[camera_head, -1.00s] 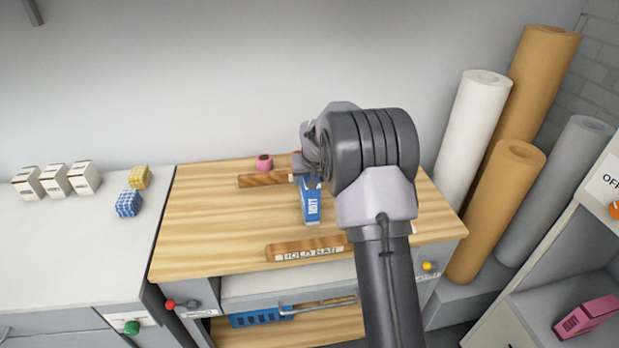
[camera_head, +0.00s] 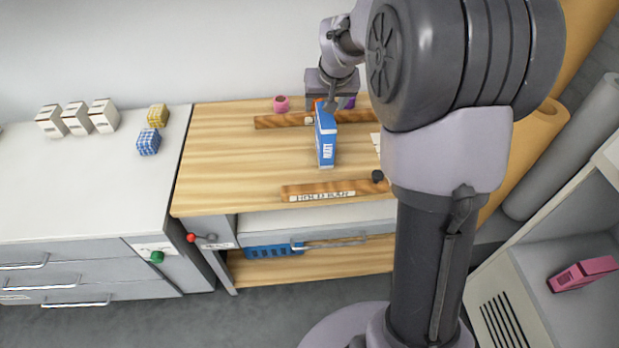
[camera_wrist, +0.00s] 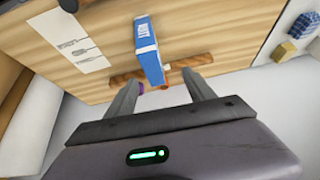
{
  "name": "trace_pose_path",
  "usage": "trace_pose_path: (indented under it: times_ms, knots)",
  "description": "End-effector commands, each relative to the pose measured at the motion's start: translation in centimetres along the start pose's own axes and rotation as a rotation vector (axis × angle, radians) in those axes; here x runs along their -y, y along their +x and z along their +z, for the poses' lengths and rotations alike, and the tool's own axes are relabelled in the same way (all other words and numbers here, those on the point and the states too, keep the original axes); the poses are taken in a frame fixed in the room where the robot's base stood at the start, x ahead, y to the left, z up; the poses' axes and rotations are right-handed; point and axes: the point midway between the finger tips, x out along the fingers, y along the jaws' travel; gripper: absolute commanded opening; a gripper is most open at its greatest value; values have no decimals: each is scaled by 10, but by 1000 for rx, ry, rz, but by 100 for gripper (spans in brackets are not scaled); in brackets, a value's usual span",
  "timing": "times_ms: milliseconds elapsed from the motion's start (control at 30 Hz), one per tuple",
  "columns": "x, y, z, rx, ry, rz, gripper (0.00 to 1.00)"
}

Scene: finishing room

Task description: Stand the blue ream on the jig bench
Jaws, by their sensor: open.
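The blue ream (camera_head: 326,140), with white lettering, stands upright on its narrow side on the wooden top of the jig bench (camera_head: 225,150). It is between the rear wooden bar (camera_head: 280,121) and the front hold bar (camera_head: 335,190). My gripper (camera_head: 325,104) is at the ream's far end, above the rear bar; my arm partly hides that area. In the wrist view the fingers of my gripper (camera_wrist: 165,86) are spread wide and empty. The ream (camera_wrist: 148,50) lies ahead of the gap between them, and no finger visibly grips it.
A pink roll (camera_head: 281,103) sits at the bench's back. A purple item (camera_head: 349,102) is beside my gripper. A dark knob (camera_head: 378,176) is by the front bar. White boxes (camera_head: 78,118) and small checked blocks (camera_head: 148,142) stand on the left counter. Tall rolls (camera_head: 530,150) stand right.

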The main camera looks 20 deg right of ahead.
Motion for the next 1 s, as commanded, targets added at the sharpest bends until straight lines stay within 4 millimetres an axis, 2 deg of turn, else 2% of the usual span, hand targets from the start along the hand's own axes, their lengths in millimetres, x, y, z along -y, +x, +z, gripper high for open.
trace_pose_path:
  times_ms: [33,67,100,167,200,300,400,433,500,567,1000]
  knots:
    - [17,-40,12,-10,12,-23,63]
    - [29,-65,27,-8,22,-41,63]
    - [43,-99,52,-2,40,-67,63]
    - [61,-144,95,8,67,-109,63]
    - [70,-169,127,17,83,-137,63]
    - [83,-210,203,42,119,-200,63]
    - [87,-226,258,65,142,-243,63]
    - [88,-228,269,71,146,-251,63]
    - [88,-230,284,78,153,-263,63]
    - [88,-231,288,82,156,-266,63]
    - [88,-231,287,81,156,-265,63]
